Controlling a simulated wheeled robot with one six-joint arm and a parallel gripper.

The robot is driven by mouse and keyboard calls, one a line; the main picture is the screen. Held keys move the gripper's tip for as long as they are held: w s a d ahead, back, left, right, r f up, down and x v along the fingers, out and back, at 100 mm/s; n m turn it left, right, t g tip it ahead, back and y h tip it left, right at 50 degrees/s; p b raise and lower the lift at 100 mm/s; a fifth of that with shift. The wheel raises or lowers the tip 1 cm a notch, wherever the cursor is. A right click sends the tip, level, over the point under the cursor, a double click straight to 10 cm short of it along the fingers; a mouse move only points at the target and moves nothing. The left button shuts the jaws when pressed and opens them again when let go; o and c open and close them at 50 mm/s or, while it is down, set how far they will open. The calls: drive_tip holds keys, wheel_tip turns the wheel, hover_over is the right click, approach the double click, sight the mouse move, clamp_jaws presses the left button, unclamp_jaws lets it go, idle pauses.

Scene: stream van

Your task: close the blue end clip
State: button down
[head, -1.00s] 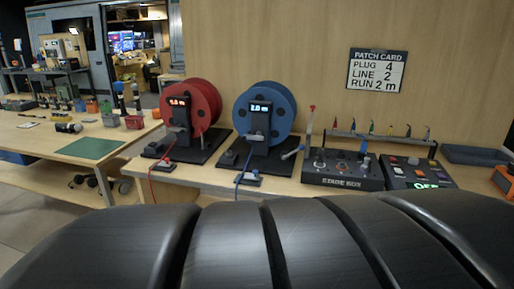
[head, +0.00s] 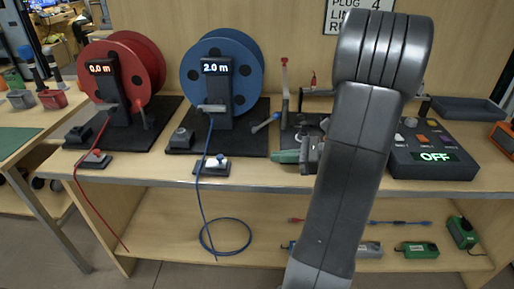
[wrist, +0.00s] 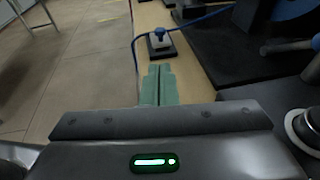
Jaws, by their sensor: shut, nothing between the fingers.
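The blue end clip (head: 211,166) is a small dark and white block with a blue knob, at the table's front edge before the blue reel (head: 222,75). The blue cable (head: 203,200) passes at the clip and hangs down to a loop on the lower shelf. The clip also shows in the wrist view (wrist: 160,43), just beyond my fingertips. I cannot tell whether its jaw is open. My gripper (head: 281,156), with green fingers, is shut and empty, right of the clip and apart from it. Its fingers also show in the wrist view (wrist: 159,72).
A red reel (head: 120,70) and its red-knobbed clip (head: 95,159) stand to the left. The blue reel's crank handle (head: 266,122) sticks out to the right. My arm partly hides the stage box. A box reading OFF (head: 433,157) stands on the right.

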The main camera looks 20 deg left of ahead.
sight(220, 158)
drive_tip(key=shift+w+a, duration=0.15)
drive_tip(key=shift+a, duration=0.05)
drive_tip(key=b+x, duration=0.1)
drive_tip(key=x, duration=1.2)
drive_tip(key=shift+a+f+b, duration=0.1)
drive_tip(key=shift+a+b, duration=0.15)
drive_tip(key=shift+b, duration=0.15)
drive_tip(key=shift+a, duration=0.15)
drive_tip(key=a, duration=0.2)
drive_tip(key=s+a+p, duration=0.1)
drive_tip(key=shift+s+a, duration=0.1)
drive_tip(key=shift+a, duration=0.3)
drive_tip(key=shift+d, duration=0.1)
